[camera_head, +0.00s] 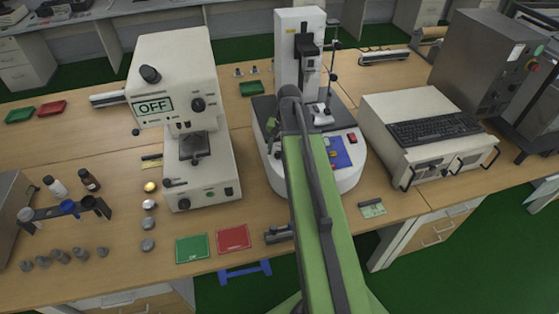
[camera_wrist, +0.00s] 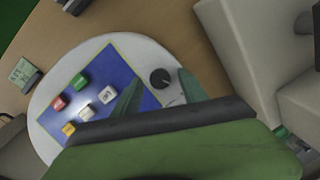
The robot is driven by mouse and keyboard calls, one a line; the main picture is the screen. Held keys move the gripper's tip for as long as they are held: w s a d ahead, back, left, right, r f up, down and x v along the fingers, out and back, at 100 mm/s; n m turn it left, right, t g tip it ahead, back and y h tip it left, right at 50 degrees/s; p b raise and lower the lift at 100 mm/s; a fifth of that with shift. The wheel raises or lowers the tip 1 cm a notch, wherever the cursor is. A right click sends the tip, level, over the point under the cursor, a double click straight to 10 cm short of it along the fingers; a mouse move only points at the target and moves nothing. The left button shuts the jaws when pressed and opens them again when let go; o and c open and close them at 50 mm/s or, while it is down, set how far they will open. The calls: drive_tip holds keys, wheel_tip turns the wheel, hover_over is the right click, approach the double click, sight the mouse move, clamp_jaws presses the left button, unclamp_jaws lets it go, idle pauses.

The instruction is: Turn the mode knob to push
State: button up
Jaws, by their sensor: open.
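The mode knob (camera_wrist: 160,78) is a small round black dial on the white base, just beside the blue panel, in the wrist view. A thin pale mark shows on it; I cannot read its setting or any label. My gripper (camera_wrist: 160,84) has two dark green fingers, open, one on each side of the knob in the picture. I cannot tell whether they touch it. In the head view my gripper (camera_head: 272,133) is at the left of the tester's white base (camera_head: 347,172), partly hidden by my arm. I cannot make out the knob there.
The blue panel (camera_wrist: 85,85) carries several coloured buttons close to the fingers. The tester's column (camera_head: 290,60) rises behind. A microscope-like device reading OFF (camera_head: 154,107) stands left, and a beige box with a keyboard (camera_head: 436,128) stands right.

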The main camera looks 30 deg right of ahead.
drive_tip(key=shift+f, duration=0.15)
clamp_jaws()
idle(0.5)
drive_tip(key=m, duration=0.3)
drive_tip(key=m+t+y, duration=0.1)
drive_tip(key=m, duration=0.1)
drive_tip(key=shift+s+f+m+b, duration=0.1)
drive_tip(key=shift+s+m+b, duration=0.1)
drive_tip(key=shift+m+b, duration=0.15)
drive_tip(key=m+t, duration=0.1)
drive_tip(key=m, duration=0.4)
drive_tip(key=shift+s+m+t+b, duration=0.1)
drive_tip(key=shift+m+t+b, duration=0.25)
drive_tip(key=shift+t+b, duration=0.05)
unclamp_jaws()
